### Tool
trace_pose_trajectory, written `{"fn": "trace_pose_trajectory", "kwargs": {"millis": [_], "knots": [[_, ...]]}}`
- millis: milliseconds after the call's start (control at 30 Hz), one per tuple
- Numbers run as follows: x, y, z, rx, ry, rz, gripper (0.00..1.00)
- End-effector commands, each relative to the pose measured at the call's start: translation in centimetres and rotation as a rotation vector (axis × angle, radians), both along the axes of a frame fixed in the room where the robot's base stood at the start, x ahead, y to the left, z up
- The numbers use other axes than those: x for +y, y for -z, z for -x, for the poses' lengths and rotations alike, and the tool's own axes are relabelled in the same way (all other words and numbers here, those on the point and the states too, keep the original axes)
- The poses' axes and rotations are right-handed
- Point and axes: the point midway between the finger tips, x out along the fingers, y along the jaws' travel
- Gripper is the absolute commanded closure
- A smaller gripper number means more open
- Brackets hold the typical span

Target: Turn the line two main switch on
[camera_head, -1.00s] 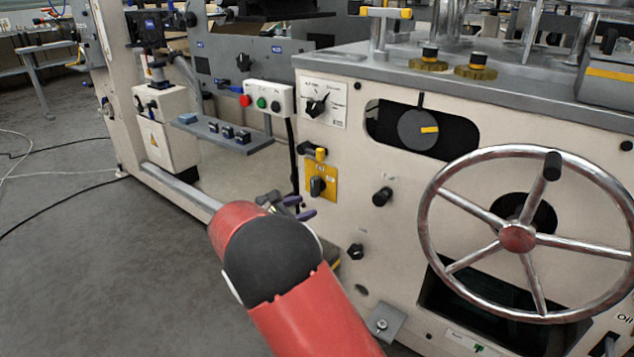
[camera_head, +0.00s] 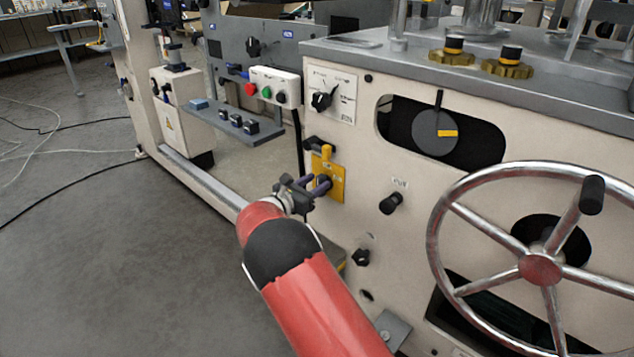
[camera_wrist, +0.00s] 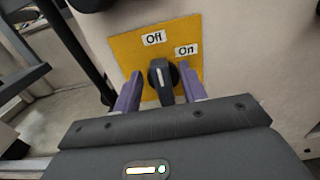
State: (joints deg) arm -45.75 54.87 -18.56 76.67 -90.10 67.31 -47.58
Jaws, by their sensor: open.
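A yellow switch plate (camera_head: 333,177) is fixed to the cream machine's front panel, and it also shows in the wrist view (camera_wrist: 130,48). Its labels read "Off" at the top and "On" at the upper right. A black rotary knob (camera_wrist: 161,78) with a white line sits on the plate; the line points up, towards "Off". My gripper (camera_wrist: 161,92) is open, with one purple finger on each side of the knob. I cannot tell whether the fingers touch it. In the head view my gripper (camera_head: 317,186) is in front of the plate and partly hides the knob.
A large handwheel (camera_head: 540,268) stands out at the right. A black knob (camera_head: 391,203) sticks out right of the plate. A selector (camera_head: 321,100) is above, and a button box (camera_head: 268,88) is at the upper left. Open floor (camera_head: 120,270) lies at the left.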

Motion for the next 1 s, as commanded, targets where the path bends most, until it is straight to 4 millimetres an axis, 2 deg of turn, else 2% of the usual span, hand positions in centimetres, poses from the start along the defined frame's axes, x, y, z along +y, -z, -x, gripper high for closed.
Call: {"fn": "trace_pose_trajectory", "kwargs": {"millis": [133,367,467,700,1000], "knots": [[-0.56,0.02,-0.72,0.0,0.0,-0.001,0.58],[-0.59,0.04,-0.78,0.0,-0.001,-0.001,0.58],[-0.6,0.04,-0.76,0.0,0.0,-0.001,0.69],[-0.59,0.03,-0.76,0.0,0.0,-0.001,1.0],[-0.62,0.17,-0.72,-0.018,-0.001,-0.025,1.0]]}}
